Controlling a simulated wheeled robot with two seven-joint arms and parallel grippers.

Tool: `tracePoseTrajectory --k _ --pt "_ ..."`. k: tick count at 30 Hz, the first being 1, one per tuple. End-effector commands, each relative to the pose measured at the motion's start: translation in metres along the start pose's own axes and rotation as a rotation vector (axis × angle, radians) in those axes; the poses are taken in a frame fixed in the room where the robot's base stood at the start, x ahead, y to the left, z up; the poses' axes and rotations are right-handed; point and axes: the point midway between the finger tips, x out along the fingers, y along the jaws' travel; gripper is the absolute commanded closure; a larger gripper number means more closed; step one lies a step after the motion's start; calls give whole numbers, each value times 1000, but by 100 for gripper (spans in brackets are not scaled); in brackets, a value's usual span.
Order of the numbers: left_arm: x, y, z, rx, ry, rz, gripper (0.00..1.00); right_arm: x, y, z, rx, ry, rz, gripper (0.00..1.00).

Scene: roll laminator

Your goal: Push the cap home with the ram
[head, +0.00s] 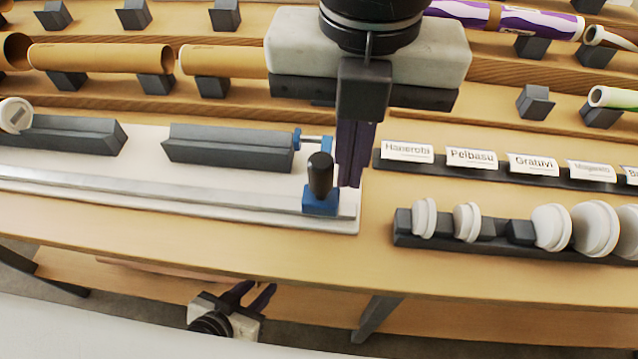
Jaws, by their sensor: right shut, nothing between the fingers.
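The ram is a blue carriage (320,203) with an upright black knob (320,175) and a silver rod (316,138) pointing left, at the right end of a pale rail. A white round cap (16,116) with a grey mark shows at the far left edge, by the left dark cradle block; whether it sits on a tube is out of view. My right gripper (350,186) points down just right of the ram, its dark purple fingers together and empty; contact with the ram is unclear. My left gripper (261,290) is low, below the table's front edge, fingers apart and empty.
Two long dark cradle blocks (230,148) stand on the white base. Several white caps (552,228) sit in a dark rack at right, before a row of name labels (471,158). Brown tubes (100,57) lie on stands behind. The table front (200,235) is clear.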

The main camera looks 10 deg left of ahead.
Motion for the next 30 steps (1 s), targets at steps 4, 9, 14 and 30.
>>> tracePoseTrajectory --k 4,9,14,30 --pt "0 0 0 0 1 0 71 0 0 0 0 0 0 100" --pt "0 0 0 0 1 1 71 0 0 0 0 0 0 100" --pt "1 0 0 0 1 1 71 0 10 0 -2 0 0 100" --pt "1 0 0 0 0 1 71 0 87 -1 -2 1 0 100"
